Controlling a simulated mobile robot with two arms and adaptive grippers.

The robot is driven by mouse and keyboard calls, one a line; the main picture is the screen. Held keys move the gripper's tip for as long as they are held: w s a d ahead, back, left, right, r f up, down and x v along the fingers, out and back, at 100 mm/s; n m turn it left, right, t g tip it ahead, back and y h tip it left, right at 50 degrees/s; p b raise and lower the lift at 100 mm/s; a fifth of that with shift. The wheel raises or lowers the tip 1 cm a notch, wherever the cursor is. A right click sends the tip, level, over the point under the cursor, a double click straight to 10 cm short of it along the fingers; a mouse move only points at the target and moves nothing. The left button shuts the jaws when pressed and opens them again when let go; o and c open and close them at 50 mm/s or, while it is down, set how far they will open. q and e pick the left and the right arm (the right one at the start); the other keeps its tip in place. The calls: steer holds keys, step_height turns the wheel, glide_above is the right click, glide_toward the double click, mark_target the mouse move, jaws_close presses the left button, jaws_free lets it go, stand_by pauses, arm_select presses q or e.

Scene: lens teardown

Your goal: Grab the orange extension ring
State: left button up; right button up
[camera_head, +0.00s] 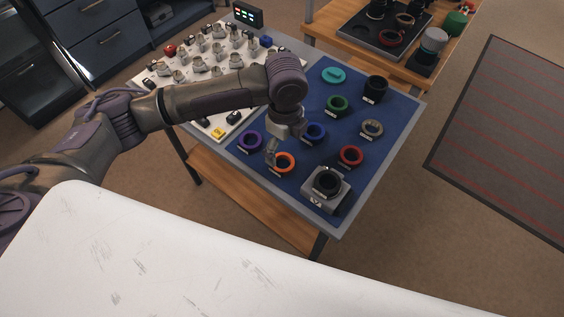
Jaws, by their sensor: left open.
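The orange extension ring (286,163) lies on the blue mat (313,171) near the front left part of the table. My left arm reaches in from the left, and its gripper (271,154) points down just beside the ring's left edge. The gripper is open. Its fingers are small in the picture and partly overlap the ring's left side, so I cannot tell whether they touch it. My right gripper is not in view.
Close by on the mat are a purple ring (251,142), a blue ring (315,133) and a red ring (350,156). A grey block holding a black ring (327,183) stands at the front corner. A white board (217,122) with several metal parts lies left.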

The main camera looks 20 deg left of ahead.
mark_target(282, 162)
arm_select(q)
steer(key=shift+s+a+f+p, duration=0.1)
steer(key=shift+f+p, duration=0.1)
steer(key=shift+f, duration=1.35)
steer(key=shift+s+a+f+p, duration=0.1)
steer(key=shift+f+p, duration=0.05)
steer(key=shift+f, duration=1.35)
steer(key=c, duration=1.3)
steer(key=shift+o, duration=0.2)
steer(key=shift+r, duration=0.15)
